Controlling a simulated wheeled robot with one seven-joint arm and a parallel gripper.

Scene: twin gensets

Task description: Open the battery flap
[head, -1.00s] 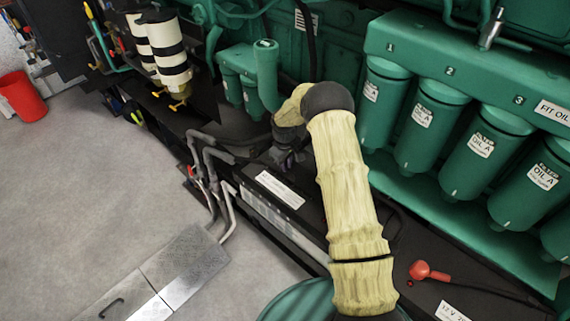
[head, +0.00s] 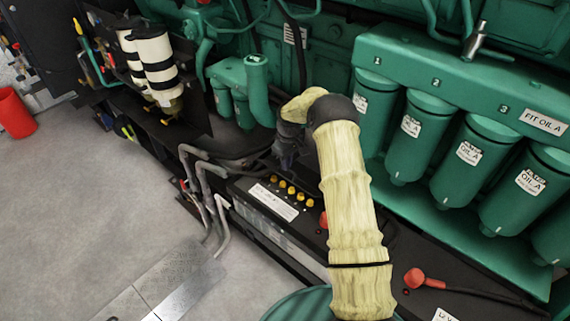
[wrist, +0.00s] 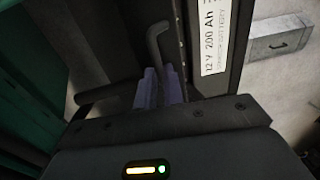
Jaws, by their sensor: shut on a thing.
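The black battery (head: 240,190) stands low in front of the engine, with a white label strip along its top. A row of yellow caps (head: 286,190) and a red terminal (head: 323,220) show uncovered on its top. The dark flap is raised on the engine side, mostly hidden behind my arm in the head view. My gripper (head: 287,158) is above the caps at the flap. In the wrist view its purple fingers (wrist: 163,88) are close together, shut on the flap; the exact hold is dark and hard to see. The battery's 12 V 200 Ah label (wrist: 214,38) shows beside them.
Green oil filters (head: 427,135) hang in a row at the right. Grey pipes (head: 205,180) rise at the battery's left end. A red-capped cable (head: 420,278) lies at the lower right. Bare floor (head: 90,200) is free at the left.

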